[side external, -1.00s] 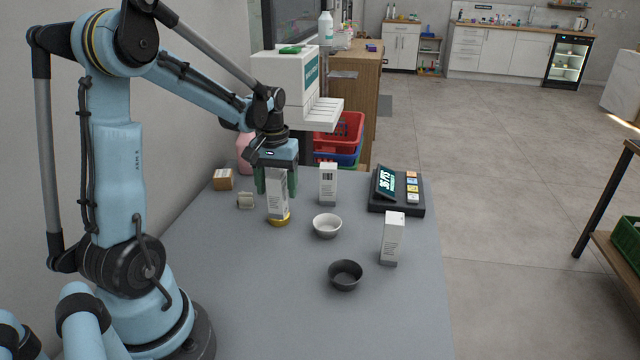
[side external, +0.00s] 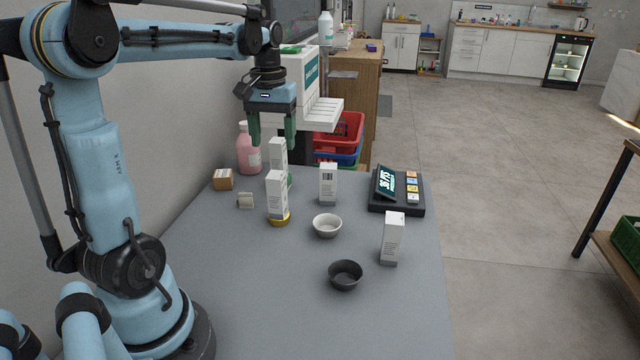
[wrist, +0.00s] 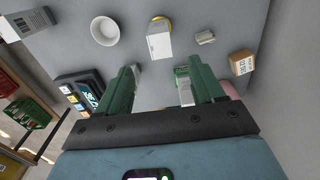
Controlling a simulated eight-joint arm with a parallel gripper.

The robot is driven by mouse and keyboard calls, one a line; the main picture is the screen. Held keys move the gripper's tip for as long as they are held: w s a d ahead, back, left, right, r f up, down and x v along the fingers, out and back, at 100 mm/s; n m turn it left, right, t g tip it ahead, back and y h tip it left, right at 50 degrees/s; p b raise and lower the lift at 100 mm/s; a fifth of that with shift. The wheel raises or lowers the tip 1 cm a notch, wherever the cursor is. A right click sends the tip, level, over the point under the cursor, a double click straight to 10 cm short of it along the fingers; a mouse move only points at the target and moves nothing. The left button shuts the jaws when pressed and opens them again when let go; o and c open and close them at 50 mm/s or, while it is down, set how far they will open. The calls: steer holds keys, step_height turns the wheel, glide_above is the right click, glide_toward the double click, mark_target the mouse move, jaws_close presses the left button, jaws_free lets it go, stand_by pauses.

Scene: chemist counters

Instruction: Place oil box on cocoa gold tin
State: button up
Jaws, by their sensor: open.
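A tall white box (side external: 277,194), apparently the oil box, stands upright on the cocoa gold tin (side external: 280,221); its print is too small to read. In the wrist view the box (wrist: 159,42) shows its pale top, with a bit of the gold tin (wrist: 164,18) behind it. My gripper (side external: 272,143) is open and empty, above and behind this box and apart from it. In the wrist view its green fingers (wrist: 162,84) are spread wide.
Another white box (side external: 278,151) stands behind, with something green by its base. White boxes stand at centre (side external: 328,184) and right (side external: 392,238). A white bowl (side external: 327,226), dark bowl (side external: 345,275), small carton (side external: 222,180), pink bottle (side external: 248,150) and payment terminal (side external: 397,192) share the counter.

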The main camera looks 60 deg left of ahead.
steer(key=shift+d+r, duration=0.1)
steer(key=shift+d, duration=0.25)
steer(key=d+f+m+t, duration=0.2)
steer(key=d+m, duration=0.1)
steer(key=d, duration=0.3)
steer(key=s+d+f+m+t, duration=0.1)
steer(key=d+m+t, duration=0.1)
steer(key=d, duration=0.5)
steer(key=s+d+f+m+t, duration=0.1)
steer(key=d+f+m+t, duration=0.1)
steer(key=d, duration=0.5)
steer(key=shift+s+f+m+t, duration=0.3)
steer(key=shift+m+t, duration=0.3)
steer(key=shift+m, duration=0.4)
